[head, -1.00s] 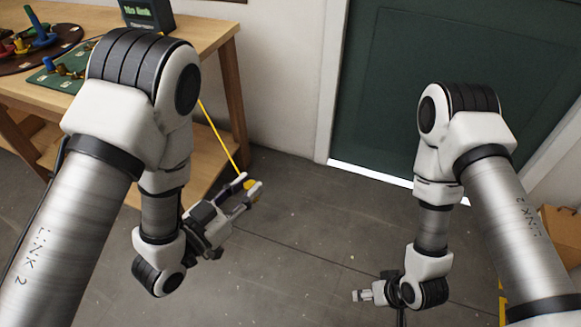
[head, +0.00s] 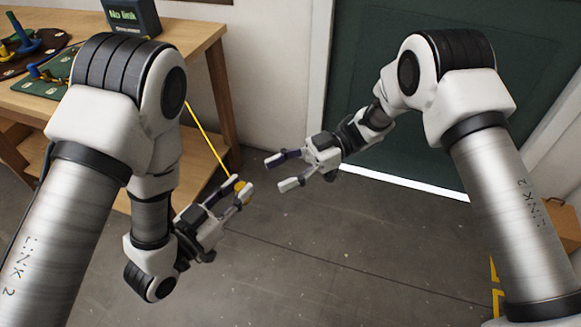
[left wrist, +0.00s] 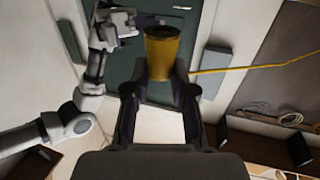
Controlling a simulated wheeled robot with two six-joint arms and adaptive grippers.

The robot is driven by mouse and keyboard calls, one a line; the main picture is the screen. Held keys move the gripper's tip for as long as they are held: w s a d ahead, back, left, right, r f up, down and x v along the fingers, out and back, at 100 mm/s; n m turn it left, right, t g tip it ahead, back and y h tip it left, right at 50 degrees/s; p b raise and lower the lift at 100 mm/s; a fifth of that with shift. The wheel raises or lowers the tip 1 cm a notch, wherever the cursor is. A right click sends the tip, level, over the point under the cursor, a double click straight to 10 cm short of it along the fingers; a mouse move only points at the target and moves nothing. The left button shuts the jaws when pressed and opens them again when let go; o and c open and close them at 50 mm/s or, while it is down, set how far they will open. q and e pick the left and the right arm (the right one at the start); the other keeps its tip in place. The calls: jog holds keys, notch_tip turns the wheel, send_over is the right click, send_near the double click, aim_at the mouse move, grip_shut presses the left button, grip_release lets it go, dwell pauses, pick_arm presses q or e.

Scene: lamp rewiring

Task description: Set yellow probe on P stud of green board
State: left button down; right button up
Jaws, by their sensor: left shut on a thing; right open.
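My left gripper (head: 237,191) is shut on the yellow probe (head: 242,187) and holds it above the floor, in front of the table. In the left wrist view the yellow probe (left wrist: 161,52) is a short cylinder between the fingertips, with a yellow cable running off to the right. My right gripper (head: 277,173) is open and empty, its fingers pointing toward the left gripper with a gap between them. The green board (head: 48,84) lies on the table at the upper left, partly hidden by my left arm. The P stud cannot be made out.
A wooden table (head: 190,42) stands at the upper left with a lower shelf. The yellow cable (head: 205,135) hangs from the table. The middle floor is clear.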

jog(key=x, duration=1)
grip_shut()
pick_arm(q)
jog(key=c, duration=0.9)
grip_release()
pick_arm(e)
jog(key=shift+w, duration=0.1)
pick_arm(q)
jog(key=shift+o, duration=0.2)
